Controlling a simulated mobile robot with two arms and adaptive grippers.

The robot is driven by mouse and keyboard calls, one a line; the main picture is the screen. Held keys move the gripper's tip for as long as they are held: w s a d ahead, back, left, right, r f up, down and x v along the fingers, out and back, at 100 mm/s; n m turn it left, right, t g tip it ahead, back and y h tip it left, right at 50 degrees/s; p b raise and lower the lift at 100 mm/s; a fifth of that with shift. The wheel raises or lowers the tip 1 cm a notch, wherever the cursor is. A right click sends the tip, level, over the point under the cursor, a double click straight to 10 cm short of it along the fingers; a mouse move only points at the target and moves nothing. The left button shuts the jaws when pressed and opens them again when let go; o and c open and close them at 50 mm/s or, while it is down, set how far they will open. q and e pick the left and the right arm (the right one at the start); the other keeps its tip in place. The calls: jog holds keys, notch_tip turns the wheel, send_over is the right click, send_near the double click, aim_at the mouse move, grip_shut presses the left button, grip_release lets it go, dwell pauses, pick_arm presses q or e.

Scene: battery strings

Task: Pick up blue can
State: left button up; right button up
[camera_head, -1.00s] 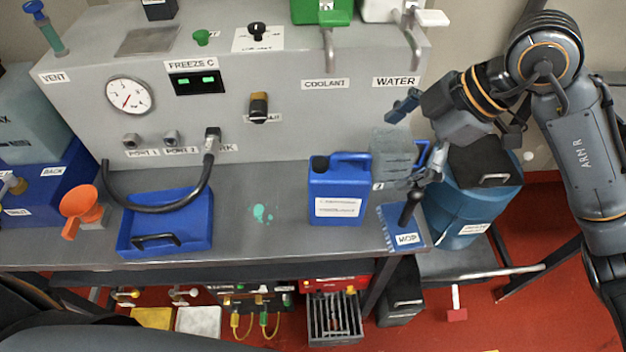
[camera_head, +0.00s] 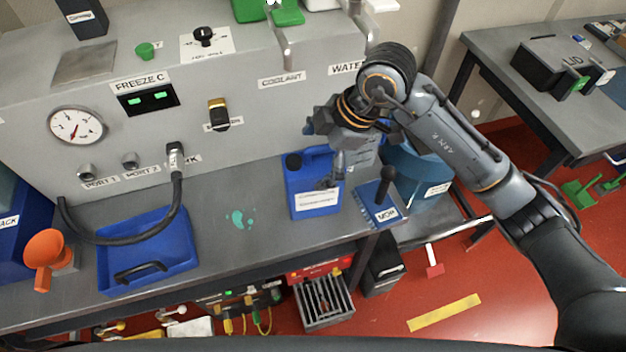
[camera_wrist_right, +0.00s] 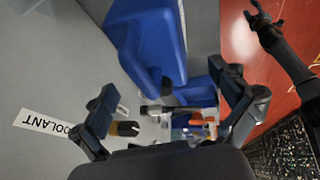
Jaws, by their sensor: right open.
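The blue can (camera_head: 306,187), with a black cap, a top handle and a white label, stands upright on the grey bench. My right gripper (camera_head: 322,152) is at the can's upper right and covers part of its handle side. In the right wrist view its two fingers (camera_wrist_right: 168,92) are spread apart with nothing held between them. There the can (camera_wrist_right: 150,38) fills the upper middle, beyond the fingers; I cannot tell whether they touch it.
A blue MOP holder (camera_head: 384,211) with a black handle stands just right of the can. A blue tray (camera_head: 172,247) with a hose lies to the left, beside an orange funnel (camera_head: 44,247). A blue drum (camera_head: 408,187) is behind right.

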aim_at(306, 164)
jog(key=p+x, duration=0.1)
jog(key=x, duration=0.2)
jog(key=shift+a+f, duration=0.1)
jog(key=shift+a, duration=0.15)
jog(key=shift+a+f, duration=0.1)
jog(key=shift+f, duration=0.05)
jog(key=c, duration=1.7)
pick_arm(q)
jog(key=shift+w+d+r, duration=0.1)
jog(key=shift+d+r, duration=0.3)
jog(key=shift+r, duration=0.45)
pick_arm(e)
jog(key=shift+w, duration=0.1)
